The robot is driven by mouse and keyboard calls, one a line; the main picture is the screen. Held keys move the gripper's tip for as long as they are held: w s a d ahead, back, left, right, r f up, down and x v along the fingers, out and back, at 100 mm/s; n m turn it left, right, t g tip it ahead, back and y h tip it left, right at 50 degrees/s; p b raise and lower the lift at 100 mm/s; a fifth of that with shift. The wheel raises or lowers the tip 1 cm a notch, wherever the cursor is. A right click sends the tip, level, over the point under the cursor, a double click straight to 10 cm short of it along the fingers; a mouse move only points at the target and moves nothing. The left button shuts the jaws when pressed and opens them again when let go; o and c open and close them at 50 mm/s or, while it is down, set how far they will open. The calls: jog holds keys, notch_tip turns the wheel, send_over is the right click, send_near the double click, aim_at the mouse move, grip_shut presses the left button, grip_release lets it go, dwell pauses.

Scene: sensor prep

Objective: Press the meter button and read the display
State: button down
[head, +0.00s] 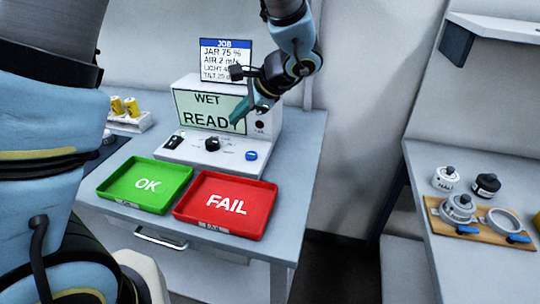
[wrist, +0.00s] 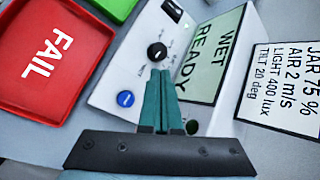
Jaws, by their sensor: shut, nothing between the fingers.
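The meter (head: 265,140) is a white console with a sloped front on the table. Its pale green display (head: 190,108) reads "WET READY", and the same display (wrist: 211,55) shows in the wrist view. A blue round button (head: 251,155) sits at the right of the sloped panel; it also shows in the wrist view (wrist: 125,99). A black knob (head: 212,143) and a black switch (head: 174,140) are left of it. My gripper (head: 238,119) is shut and empty, with teal fingers in front of the display's right part, above the panel. In the wrist view its fingertips (wrist: 160,75) appear beside the button, apart from it.
A green OK tray (head: 118,193) and a red FAIL tray (head: 188,213) lie empty before the meter. A job card (head: 226,48) behind it reads jar 75 %, air 2 m/s, light 400 lux, tilt 20 deg. A wooden board (head: 437,212) with metal parts is on the right table.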

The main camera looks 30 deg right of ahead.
aim_at(255, 155)
jog(key=shift+m+t, duration=0.5)
jog(key=shift+m, duration=0.1)
jog(key=d, duration=0.1)
jog(key=s+d, duration=0.1)
jog(key=d, duration=0.1)
jog(key=shift+s+d+r, duration=0.35)
jog(key=shift+d, duration=0.05)
jog(key=shift+f, duration=0.1)
notch_tip(255, 155, down, 9)
jog(key=b, duration=0.6)
jog(key=shift+b, duration=0.3)
dwell(0.9)
jog(key=shift+f+b, duration=0.25)
jog(key=shift+b, duration=0.05)
jog(key=shift+f+b, duration=0.45)
jog(key=shift+f, duration=0.05)
dwell(0.6)
jog(key=shift+r, duration=0.1)
jog(key=shift+r+p, duration=0.65)
jog(key=shift+r, duration=0.2)
